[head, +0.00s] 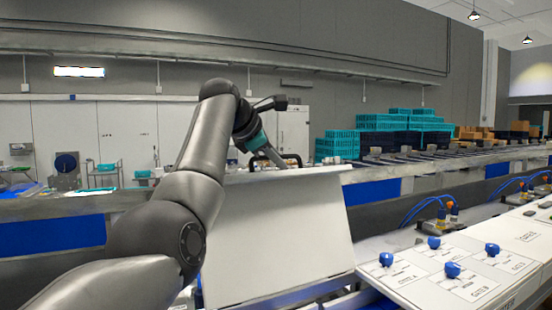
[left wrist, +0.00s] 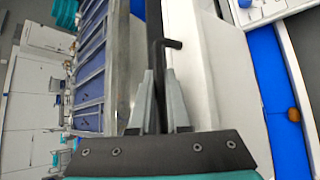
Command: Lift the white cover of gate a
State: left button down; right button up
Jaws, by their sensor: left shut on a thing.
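The white cover (head: 280,235) stands raised and steeply tilted in the middle of the head view, its broad face towards me. My left gripper (head: 277,160) is at its top edge, with the arm coming in from the left. In the left wrist view the two grey fingers (left wrist: 161,90) are closed around a thin dark bar with a bent end, which looks like the cover's handle (left wrist: 158,62). A pale panel, likely the cover, runs beside the fingers there. The fingertips are small and partly hidden in the head view. My right gripper is not in view.
A white control panel (head: 470,262) with several blue knobs (head: 452,270) and gate labels lies at the right. Blue hoses and fittings (head: 441,215) stand behind it. A conveyor line runs behind the cover, with teal crates (head: 385,122) stacked at the back.

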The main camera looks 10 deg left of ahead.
pick_arm(q)
jog(key=c, duration=0.9)
grip_release()
jog(key=shift+d+f, duration=0.1)
jog(key=shift+f, duration=0.05)
jog(key=shift+s+r+b, duration=0.2)
jog(key=shift+s+b, duration=0.1)
jog(key=shift+b, duration=0.15)
jog(key=b+v, duration=0.4)
jog(key=v, duration=1)
jog(key=shift+s+a+r+b, duration=0.15)
jog(key=shift+a+r+b, duration=0.05)
jog(key=shift+r+b, duration=0.15)
jog(key=shift+f, duration=0.1)
